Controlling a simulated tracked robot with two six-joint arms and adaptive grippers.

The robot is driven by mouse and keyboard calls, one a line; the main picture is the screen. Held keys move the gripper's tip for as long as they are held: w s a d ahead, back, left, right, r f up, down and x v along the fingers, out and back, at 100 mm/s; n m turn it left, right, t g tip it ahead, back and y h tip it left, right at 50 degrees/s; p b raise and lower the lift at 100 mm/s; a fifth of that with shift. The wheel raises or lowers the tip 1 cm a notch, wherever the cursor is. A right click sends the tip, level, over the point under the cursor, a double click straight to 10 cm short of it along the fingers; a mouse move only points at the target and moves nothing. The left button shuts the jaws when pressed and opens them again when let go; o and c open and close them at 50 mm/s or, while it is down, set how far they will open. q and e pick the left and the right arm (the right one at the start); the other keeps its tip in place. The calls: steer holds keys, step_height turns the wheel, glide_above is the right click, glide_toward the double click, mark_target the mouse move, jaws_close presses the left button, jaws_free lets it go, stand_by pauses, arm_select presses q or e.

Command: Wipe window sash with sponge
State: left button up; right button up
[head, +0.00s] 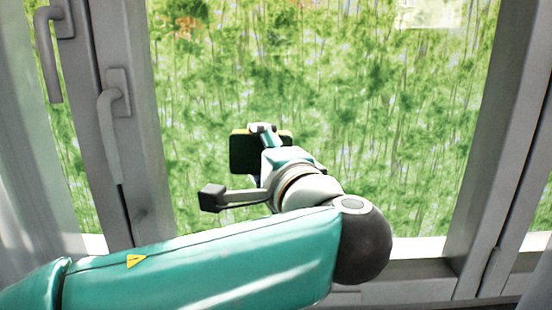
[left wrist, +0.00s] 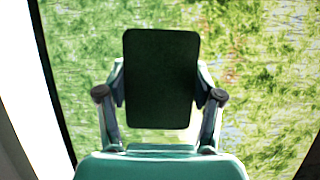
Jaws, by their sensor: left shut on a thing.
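The sponge (head: 243,153) is a dark green block with a thin yellow edge. It shows in the head view in front of the glass, left of the middle, and as a dark upright rectangle in the left wrist view (left wrist: 161,80). My left gripper (head: 268,137) is shut on the sponge, with one finger on each side of it. The window sash (head: 135,165) has a grey frame around a large glass pane (head: 400,120). The sponge is in front of the pane; I cannot tell whether it touches the glass. My right gripper is not in view.
A grey window handle (head: 111,115) sticks out from the frame left of the sponge. A second handle (head: 50,60) is at the upper left. A grey upright (head: 500,140) bounds the pane on the right. The pane's right half is clear of my arm.

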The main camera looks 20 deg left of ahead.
arm_select(q)
steer(key=shift+s, duration=0.1)
steer(key=shift+s+d+b, duration=0.25)
steer(key=shift+s, duration=0.5)
steer(key=shift+s+d+b, duration=0.2)
steer(key=shift+s+b, duration=0.05)
steer(key=shift+s, duration=0.45)
steer(key=shift+s+d+b, duration=0.25)
steer(key=shift+s, duration=0.5)
steer(key=shift+s+d, duration=0.15)
steer(key=shift+s, duration=0.5)
steer(key=s, duration=0.2)
steer(key=shift+s+d+b, duration=0.35)
steer(key=shift+s+d, duration=0.05)
